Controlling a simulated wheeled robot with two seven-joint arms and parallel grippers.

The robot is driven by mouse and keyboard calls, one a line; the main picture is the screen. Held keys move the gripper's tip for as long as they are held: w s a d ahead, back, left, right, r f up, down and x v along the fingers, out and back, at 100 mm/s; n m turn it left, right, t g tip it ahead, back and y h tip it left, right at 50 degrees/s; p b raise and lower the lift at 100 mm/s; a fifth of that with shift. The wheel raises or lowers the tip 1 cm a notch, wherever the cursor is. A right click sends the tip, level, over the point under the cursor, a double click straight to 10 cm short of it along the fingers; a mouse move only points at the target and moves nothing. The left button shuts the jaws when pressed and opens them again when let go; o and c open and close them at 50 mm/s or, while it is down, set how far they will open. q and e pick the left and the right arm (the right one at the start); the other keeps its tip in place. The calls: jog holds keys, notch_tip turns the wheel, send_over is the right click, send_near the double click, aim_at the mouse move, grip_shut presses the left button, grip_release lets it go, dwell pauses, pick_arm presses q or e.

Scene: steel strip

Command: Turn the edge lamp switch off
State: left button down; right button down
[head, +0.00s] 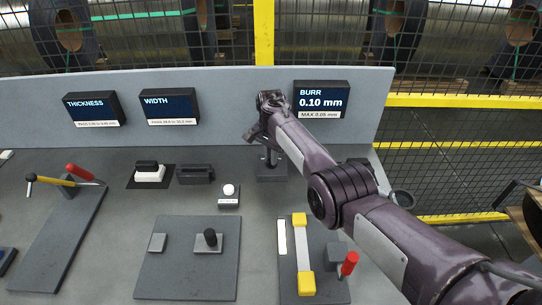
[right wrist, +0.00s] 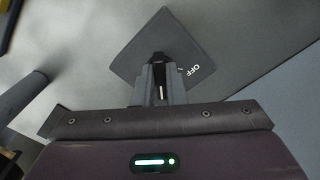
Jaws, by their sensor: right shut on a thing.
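The edge lamp switch has a dark square plate (right wrist: 150,35) in the right wrist view, with the word OFF in white on its right part. In the head view a dark grey base (head: 272,174) stands under my right gripper, at the back of the bench. My right gripper (head: 268,150) points down over it. In the right wrist view the gripper's fingers (right wrist: 160,65) are close together over the plate, shut on the switch lever. The fingers hide most of the lever, so its tilt cannot be told. My left gripper is not in view.
A BURR display (head: 321,100) reading 0.10 mm hangs on the back panel behind my arm. A yellow-ended fixture (head: 301,255) with a red handle (head: 349,263) is in front.

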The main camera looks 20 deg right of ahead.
jog(key=n+p, duration=0.1)
jog(key=n, duration=0.3)
jog(key=shift+d+r+n, duration=0.1)
jog(key=shift+n, duration=0.3)
jog(key=n, duration=0.4)
jog(key=shift+d+n, duration=0.1)
jog(key=shift+n, duration=0.2)
jog(key=n, duration=0.3)
jog(key=shift+d, duration=0.1)
jog(key=shift+n, duration=1.6)
jog(key=c, duration=1.5)
grip_release()
